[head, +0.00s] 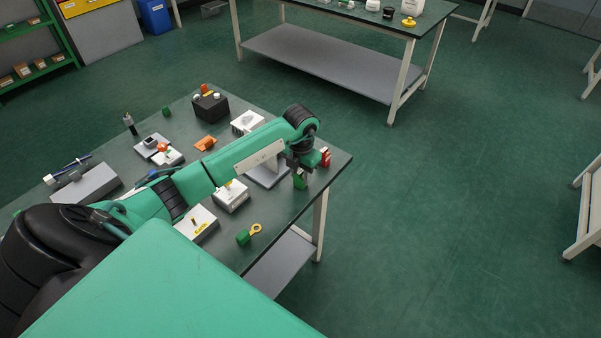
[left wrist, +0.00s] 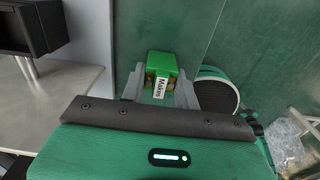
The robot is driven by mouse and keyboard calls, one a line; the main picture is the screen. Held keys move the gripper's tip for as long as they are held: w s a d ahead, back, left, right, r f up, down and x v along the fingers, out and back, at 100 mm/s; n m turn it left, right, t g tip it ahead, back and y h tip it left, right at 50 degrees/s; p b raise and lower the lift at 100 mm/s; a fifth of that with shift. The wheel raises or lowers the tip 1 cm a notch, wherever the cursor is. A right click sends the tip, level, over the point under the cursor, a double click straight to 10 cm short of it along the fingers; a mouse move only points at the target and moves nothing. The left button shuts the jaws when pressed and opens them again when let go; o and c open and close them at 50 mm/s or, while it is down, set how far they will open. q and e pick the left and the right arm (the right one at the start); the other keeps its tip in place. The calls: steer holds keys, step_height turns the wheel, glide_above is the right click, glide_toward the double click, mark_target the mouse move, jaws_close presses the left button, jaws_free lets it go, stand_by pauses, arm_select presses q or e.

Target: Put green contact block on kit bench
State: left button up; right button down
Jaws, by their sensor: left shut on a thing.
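My left gripper (head: 299,174) reaches over the right end of the near bench (head: 285,215). It is shut on a green block (head: 300,182), which hangs below the jaws. In the left wrist view the green block (left wrist: 161,64) sits between the two grey fingers of the left gripper (left wrist: 160,92), with a white label reading "Makes" facing the camera. Whether the block touches the bench top cannot be told. Which bench is the kit bench is not marked. My right gripper is not in view.
A red block (head: 325,157) stands close beside the gripper. A green block with a yellow ring (head: 243,237), white boxes (head: 231,196), a green cube (head: 166,112) and a black box (head: 210,106) are on the near bench. Another bench (head: 375,35) stands beyond open floor.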

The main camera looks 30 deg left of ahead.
mark_target(301, 171)
arm_select(q)
steer(key=o, duration=0.6)
steer(key=shift+f, duration=0.15)
steer(key=shift+c, duration=0.2)
steer(key=o, duration=0.4)
steer(key=shift+r, duration=0.4)
step_height(301, 171, up, 5)
steer(key=shift+w+f+b, duration=0.1)
steer(key=shift+b, duration=0.35)
step_height(301, 171, up, 7)
steer(key=shift+b, duration=0.45)
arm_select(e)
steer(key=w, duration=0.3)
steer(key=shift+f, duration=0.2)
arm_select(q)
steer(key=shift+f, duration=0.1)
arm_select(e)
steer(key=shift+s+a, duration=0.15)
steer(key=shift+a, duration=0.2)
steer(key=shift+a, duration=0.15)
